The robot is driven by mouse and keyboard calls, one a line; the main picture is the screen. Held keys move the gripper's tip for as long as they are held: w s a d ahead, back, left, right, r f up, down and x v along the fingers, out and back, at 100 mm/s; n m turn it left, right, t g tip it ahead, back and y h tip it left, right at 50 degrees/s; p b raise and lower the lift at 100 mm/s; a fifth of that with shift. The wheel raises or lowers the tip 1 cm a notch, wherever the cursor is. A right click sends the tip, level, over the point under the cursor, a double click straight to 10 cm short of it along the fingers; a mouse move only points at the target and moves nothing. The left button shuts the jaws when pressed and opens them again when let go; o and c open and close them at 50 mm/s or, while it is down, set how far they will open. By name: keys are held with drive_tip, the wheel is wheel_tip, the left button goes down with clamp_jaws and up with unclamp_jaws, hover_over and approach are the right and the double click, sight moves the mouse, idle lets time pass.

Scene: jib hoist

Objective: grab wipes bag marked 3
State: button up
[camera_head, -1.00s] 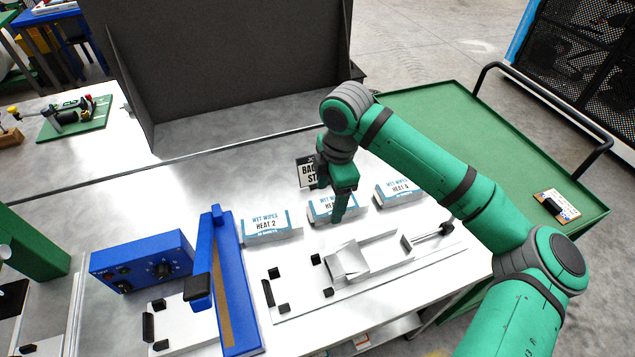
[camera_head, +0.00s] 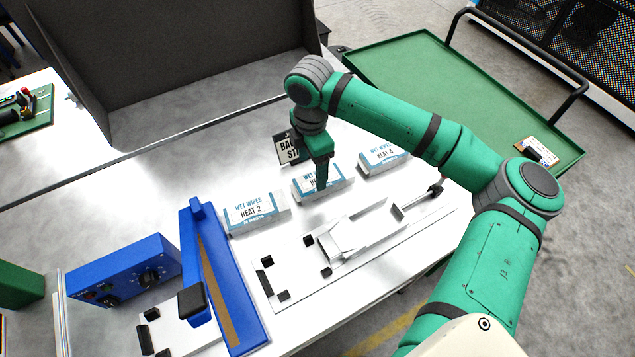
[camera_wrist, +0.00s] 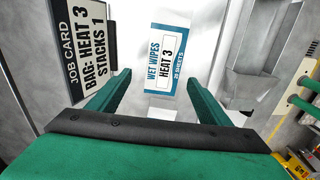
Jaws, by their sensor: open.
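The wet wipes bag marked HEAT 3 (camera_head: 336,184) lies on the white bench, in the middle of a row of wipes bags. In the head view my arm hides part of its label. In the wrist view the HEAT 3 bag (camera_wrist: 165,60) lies ahead, its label readable, between the lines of my two fingers. My gripper (camera_wrist: 157,88) is open, with nothing between its fingers. In the head view my gripper (camera_head: 321,183) points down over the bag. I cannot tell the exact gap between fingertips and bag.
Bag HEAT 2 (camera_head: 252,212) lies to the left, another wipes bag (camera_head: 383,156) to the right. A job card (camera_head: 287,149) reading "BAG: HEAT 3, STACKS 1" stands just behind. A white fixture (camera_head: 350,240) and a blue sealer (camera_head: 215,270) are in front.

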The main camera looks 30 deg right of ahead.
sight(312, 182)
drive_tip(key=f, duration=0.3)
drive_tip(key=shift+s+a+f, duration=0.2)
drive_tip(key=shift+s+f, duration=0.1)
drive_tip(key=shift+f, duration=0.55)
drive_tip(key=shift+w, duration=0.1)
drive_tip(key=c, duration=1.1)
drive_tip(key=shift+r, duration=0.1)
